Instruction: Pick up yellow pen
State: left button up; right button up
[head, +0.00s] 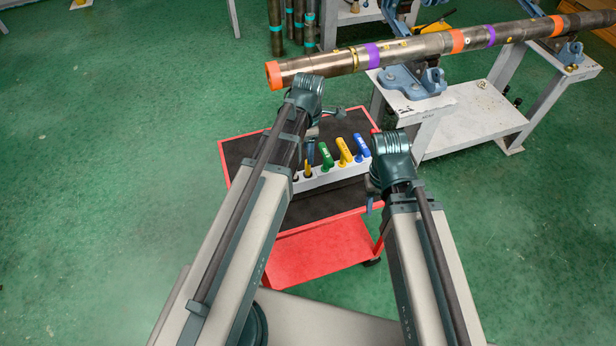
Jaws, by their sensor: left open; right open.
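The yellow pen (343,149) stands in a white holder (333,176) on the black top of a red cart (240,160). A green pen (325,156) is to its left and a blue pen (361,145) to its right. A dark pen with an orange part (308,167) stands near the left end. My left gripper (311,138) is left of the yellow pen, mostly hidden by its own wrist; it is open and holds nothing visible. My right gripper (370,202) is right of the holder, mostly hidden beneath its wrist, and open.
A long metal pipe (418,45) with orange and purple bands rests in blue vises (412,82) on grey stands behind the cart. Its near end is close to my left wrist. The green floor left of the cart is clear.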

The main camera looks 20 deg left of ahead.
aim_at(308, 168)
pick_arm(q)
notch_tip(308, 168, down, 5)
jog(key=b, duration=0.4)
jog(key=shift+f, duration=0.1)
jog(key=f+b, duration=0.5)
jog(key=shift+w+a+f, duration=0.1)
jog(key=shift+w+a, duration=0.1)
jog(key=shift+w, duration=0.15)
grip_shut()
